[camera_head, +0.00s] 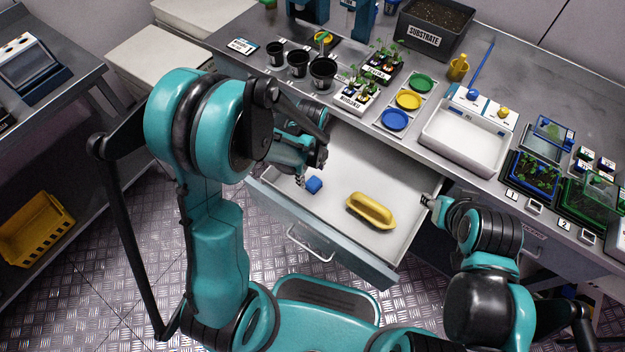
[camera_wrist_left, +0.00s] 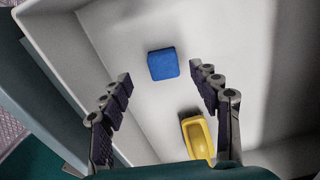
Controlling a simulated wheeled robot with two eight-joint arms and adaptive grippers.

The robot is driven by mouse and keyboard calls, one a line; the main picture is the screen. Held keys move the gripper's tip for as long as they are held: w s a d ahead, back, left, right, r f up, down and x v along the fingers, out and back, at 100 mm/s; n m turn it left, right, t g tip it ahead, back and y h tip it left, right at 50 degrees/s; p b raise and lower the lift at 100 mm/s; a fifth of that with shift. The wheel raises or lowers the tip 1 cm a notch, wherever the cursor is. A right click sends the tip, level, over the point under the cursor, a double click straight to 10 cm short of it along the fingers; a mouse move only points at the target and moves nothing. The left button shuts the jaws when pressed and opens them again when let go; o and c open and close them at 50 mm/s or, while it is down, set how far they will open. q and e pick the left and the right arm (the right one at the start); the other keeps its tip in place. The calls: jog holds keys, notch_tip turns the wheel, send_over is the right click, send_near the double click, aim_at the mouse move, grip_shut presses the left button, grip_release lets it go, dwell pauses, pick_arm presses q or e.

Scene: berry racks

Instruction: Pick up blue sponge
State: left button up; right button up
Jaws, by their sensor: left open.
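The blue sponge (camera_head: 314,184) is a small block lying in the open drawer (camera_head: 346,156), left of a yellow brush-like object (camera_head: 371,210). In the left wrist view the blue sponge (camera_wrist_left: 163,64) lies on the drawer floor, ahead of and between the spread fingers. My left gripper (camera_wrist_left: 165,108) is open and empty, with a gap between it and the sponge. In the head view my left gripper (camera_head: 306,180) is over the drawer's left part, close to the sponge, its fingers partly hidden. My right gripper (camera_head: 428,202) is at the drawer's right edge, its fingers small and unclear.
The yellow object (camera_wrist_left: 197,136) is near the right finger in the wrist view. The drawer's walls rise around both items. The bench above holds black pots (camera_head: 298,63), coloured dishes (camera_head: 408,100) and a white tray (camera_head: 462,138). The drawer's middle floor is clear.

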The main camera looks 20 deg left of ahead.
aim_at(314, 182)
pick_arm(q)
jog(key=f+b, duration=0.1)
jog(key=f, duration=0.1)
jog(key=f+b, duration=0.1)
jog(key=f, duration=0.1)
jog(key=f+b, duration=0.1)
jog(key=f, duration=0.1)
jog(key=shift+d, duration=0.4)
jog(key=shift+r, duration=0.1)
jog(key=c, duration=0.9)
